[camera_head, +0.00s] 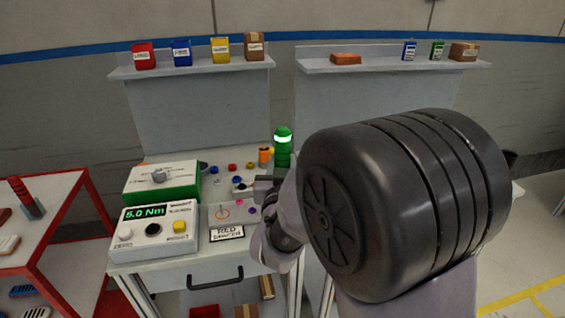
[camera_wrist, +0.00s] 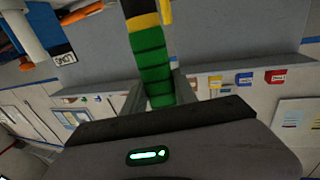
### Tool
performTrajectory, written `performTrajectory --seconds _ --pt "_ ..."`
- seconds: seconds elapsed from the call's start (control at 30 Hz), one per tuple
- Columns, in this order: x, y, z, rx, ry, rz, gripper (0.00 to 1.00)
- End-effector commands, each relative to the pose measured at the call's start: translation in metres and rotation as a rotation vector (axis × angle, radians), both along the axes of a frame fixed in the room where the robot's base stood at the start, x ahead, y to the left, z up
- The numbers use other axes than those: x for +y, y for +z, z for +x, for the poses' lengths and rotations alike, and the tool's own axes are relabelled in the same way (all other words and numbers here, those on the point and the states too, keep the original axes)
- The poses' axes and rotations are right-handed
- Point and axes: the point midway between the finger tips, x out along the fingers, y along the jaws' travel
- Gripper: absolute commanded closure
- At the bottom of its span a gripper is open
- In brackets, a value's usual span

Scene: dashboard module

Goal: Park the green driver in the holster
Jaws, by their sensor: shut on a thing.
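The green driver (camera_wrist: 152,68) shows in the wrist view as a green handle with dark grooves and a yellow and black band beyond it. My gripper (camera_wrist: 160,93) is shut on the green handle, one finger on each side. The far end of the driver runs out of the top of the wrist view. In the head view my own dark wrist and arm hide most of the gripper and its hold, over the right part of the workbench (camera_head: 150,262). I cannot pick out the holster for sure in either view.
A torque tester (camera_head: 153,230) reading 5.0 Nm and a green-and-white box (camera_head: 161,184) fill the bench's left. Shelves (camera_head: 190,67) hang behind. A red cart (camera_head: 62,200) stands left.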

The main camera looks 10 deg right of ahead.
Motion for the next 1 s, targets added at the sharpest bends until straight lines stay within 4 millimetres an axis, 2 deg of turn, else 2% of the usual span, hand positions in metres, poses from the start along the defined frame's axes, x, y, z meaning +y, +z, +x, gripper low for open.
performTrajectory --seconds 1.0 --pt "0.0 -0.009 0.0 -0.001 0.0 -0.001 1.0"
